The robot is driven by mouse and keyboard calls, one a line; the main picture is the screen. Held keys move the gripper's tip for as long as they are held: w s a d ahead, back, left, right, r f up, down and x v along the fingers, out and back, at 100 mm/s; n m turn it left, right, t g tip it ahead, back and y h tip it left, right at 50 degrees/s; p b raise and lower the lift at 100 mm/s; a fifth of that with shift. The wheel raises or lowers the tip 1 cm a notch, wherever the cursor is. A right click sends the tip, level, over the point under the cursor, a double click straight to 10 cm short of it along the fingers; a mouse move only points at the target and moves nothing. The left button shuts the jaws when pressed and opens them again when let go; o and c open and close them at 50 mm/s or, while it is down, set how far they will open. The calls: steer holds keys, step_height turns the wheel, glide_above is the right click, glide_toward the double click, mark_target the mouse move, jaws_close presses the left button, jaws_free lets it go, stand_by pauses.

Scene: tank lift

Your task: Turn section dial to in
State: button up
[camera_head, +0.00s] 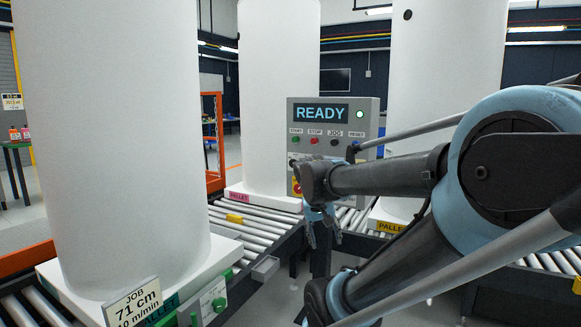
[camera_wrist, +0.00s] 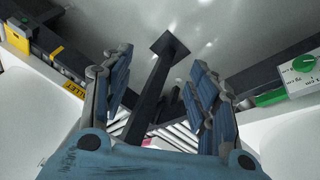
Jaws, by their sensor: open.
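My gripper (camera_head: 323,228) is open and empty, pointing down in front of the grey control panel (camera_head: 368,117). In the wrist view its two blue fingers (camera_wrist: 168,110) stand apart with nothing between them. A green dial (camera_head: 219,305) sits on a pale box at the lower left of the head view, by the pallet edge. A green dial on a pale labelled box also shows at the right of the wrist view (camera_wrist: 304,62), apart from the fingers. Its labels are too small to read fully. I cannot tell which control is the section dial.
The panel screen reads READY above a row of buttons. Large white tanks stand on pallets on roller conveyors (camera_head: 250,228). A job sign (camera_head: 137,303) reads 71 cm. A dark post (camera_wrist: 150,95) rises from the floor below my gripper. Open floor lies between the conveyors.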

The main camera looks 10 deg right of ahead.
steer(key=w+r+m+t+h, duration=0.1)
steer(key=w+r+h, duration=0.1)
steer(key=w+r, duration=0.6)
steer(key=m+t+h, duration=0.3)
steer(key=t+h, duration=0.1)
steer(key=t, duration=0.2)
glide_toward(292, 163)
steer(key=x, duration=0.9)
steer(key=shift+w+d+f, duration=0.1)
steer(key=shift+d, duration=0.05)
steer(key=c, duration=1.1)
